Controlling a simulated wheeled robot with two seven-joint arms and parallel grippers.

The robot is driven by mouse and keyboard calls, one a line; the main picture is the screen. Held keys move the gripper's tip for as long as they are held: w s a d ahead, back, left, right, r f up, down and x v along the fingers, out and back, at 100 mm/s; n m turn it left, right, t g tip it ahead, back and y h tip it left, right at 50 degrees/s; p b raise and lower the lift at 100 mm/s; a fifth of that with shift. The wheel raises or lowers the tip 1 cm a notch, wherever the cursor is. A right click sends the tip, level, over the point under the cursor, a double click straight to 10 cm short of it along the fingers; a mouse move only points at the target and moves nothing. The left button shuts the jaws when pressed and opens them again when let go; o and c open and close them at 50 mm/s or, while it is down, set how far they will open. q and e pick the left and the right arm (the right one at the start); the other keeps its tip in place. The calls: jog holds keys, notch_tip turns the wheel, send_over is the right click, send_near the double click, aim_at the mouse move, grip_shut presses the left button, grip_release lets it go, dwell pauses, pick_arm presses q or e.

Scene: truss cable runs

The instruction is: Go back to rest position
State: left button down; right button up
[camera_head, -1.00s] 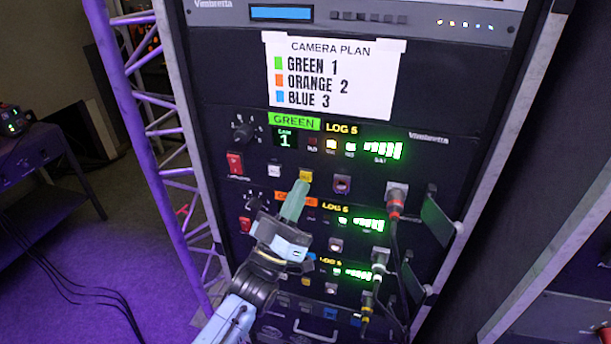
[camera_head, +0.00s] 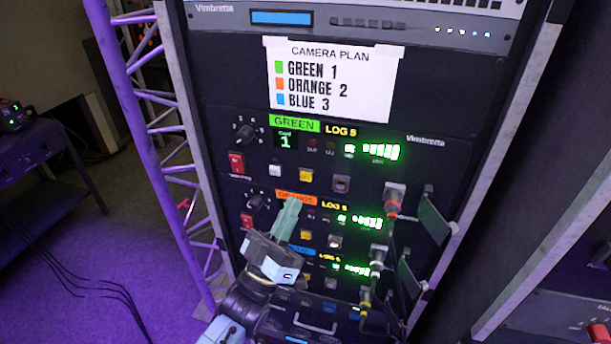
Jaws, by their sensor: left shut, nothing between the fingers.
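My left gripper (camera_head: 290,206) is shut and empty, with its greenish fingers pointing up in front of the rack. Its fingertips appear over the orange-labelled unit, just below the orange label (camera_head: 296,197). The gripper and wrist hide part of that unit and the blue-labelled unit below it. The green-labelled unit (camera_head: 295,123) above is clear of the gripper, with its display reading 1 and its yellow button (camera_head: 306,176) in plain view. My right gripper is not in view.
A paper camera plan (camera_head: 333,82) is fixed above the units. Cables hang from connectors (camera_head: 393,200) on the rack's right side, near small tilted panels (camera_head: 434,220). A purple-lit truss (camera_head: 150,150) stands left of the rack. Open floor (camera_head: 110,235) lies further left.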

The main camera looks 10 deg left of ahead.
pick_arm(q)
jog(key=shift+f, duration=0.1)
jog(key=s+a+f+g+y+b, duration=0.15)
jog(key=f+g, duration=0.25)
jog(key=f, duration=1)
jog(key=s+a+f+g+y+b, duration=0.1)
jog(key=s+f+g+y+b, duration=0.15)
jog(key=f, duration=1.15)
jog(key=s+a+f+g+y+b, duration=0.15)
jog(key=f+g, duration=0.35)
jog(key=f, duration=0.9)
jog(key=s+a+f+m+g+y+b, duration=0.1)
jog(key=s+a+f+g+b, duration=0.15)
jog(key=s+f, duration=0.6)
jog(key=s+a+f+g+y+b, duration=0.15)
jog(key=s+f+g, duration=0.25)
jog(key=s+f, duration=0.5)
jog(key=s+a+f+g+b, duration=0.1)
jog(key=s+f+g, duration=0.2)
jog(key=s, duration=0.6)
jog(key=s+a+f+m+g+y+b, duration=0.1)
jog(key=s+a+f+g, duration=0.1)
jog(key=s+f, duration=0.4)
jog(key=s+g, duration=0.1)
jog(key=s, duration=0.2)
jog(key=shift+a+f+b, duration=0.2)
jog(key=shift+f+b, duration=0.1)
jog(key=shift+f, duration=0.05)
